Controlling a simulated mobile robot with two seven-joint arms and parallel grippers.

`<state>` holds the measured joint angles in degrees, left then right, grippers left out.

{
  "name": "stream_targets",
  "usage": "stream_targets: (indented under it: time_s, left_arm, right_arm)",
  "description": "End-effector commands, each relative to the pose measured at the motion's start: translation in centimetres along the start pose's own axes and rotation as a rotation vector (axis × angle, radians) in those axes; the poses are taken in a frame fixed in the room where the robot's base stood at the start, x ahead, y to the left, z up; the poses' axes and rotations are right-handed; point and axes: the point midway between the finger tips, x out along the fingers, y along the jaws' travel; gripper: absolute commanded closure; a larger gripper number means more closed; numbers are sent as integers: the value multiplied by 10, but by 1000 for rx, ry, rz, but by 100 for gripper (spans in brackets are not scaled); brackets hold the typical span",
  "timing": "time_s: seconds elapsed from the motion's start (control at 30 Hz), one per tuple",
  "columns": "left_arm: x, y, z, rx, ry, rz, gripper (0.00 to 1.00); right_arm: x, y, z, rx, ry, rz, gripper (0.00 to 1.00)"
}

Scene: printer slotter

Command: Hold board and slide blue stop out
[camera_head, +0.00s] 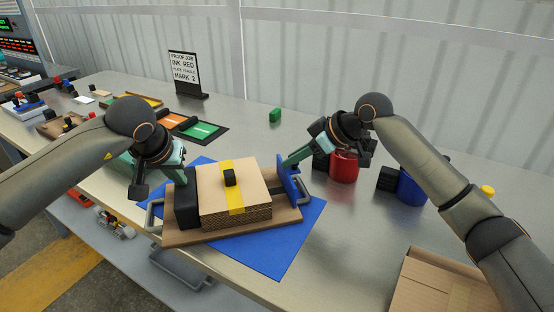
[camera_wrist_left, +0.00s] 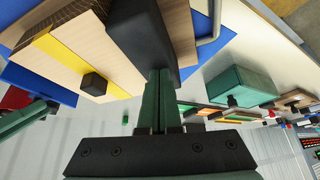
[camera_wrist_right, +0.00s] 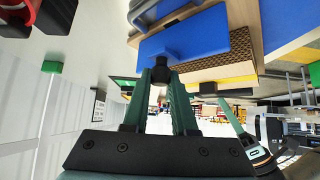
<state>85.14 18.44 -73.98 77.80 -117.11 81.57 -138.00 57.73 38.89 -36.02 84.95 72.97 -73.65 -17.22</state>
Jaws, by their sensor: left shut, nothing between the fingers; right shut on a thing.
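A wooden board (camera_head: 185,238) with a metal handle at each end lies on a blue mat (camera_head: 300,238). On it sits a stack of light panels (camera_head: 210,188) with a yellow strip and a black knob, between a black block (camera_head: 186,205) on the left and the blue stop (camera_head: 289,184) on the right. My left gripper (camera_head: 180,176) is shut and empty, its fingertips against or very close to the black block, as the left wrist view (camera_wrist_left: 160,75) shows. My right gripper (camera_head: 287,163) is shut on a small dark knob (camera_wrist_right: 160,72) of the blue stop.
A red container (camera_head: 344,166) and a blue container (camera_head: 411,190) stand right of the board. A cardboard box (camera_head: 440,285) is at the front right.

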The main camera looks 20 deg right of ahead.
Motion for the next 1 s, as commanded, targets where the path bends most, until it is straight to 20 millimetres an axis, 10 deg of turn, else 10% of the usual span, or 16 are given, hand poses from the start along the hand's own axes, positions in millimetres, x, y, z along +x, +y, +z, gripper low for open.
stream_targets:
  time_s: [0.4,0.43,0.7,1.0]
  left_arm:
    - [6,-2,6,-1,-17,-7,100]
    - [6,-2,6,-1,-18,-7,100]
    - [6,-2,6,-2,-18,-7,100]
    - [6,-2,6,-2,-18,-7,100]
  right_arm:
    - [-10,15,10,2,-1,9,100]
    - [-10,16,10,2,-1,10,74]
    - [-9,14,9,2,0,8,43]
    - [-11,14,7,0,1,6,43]
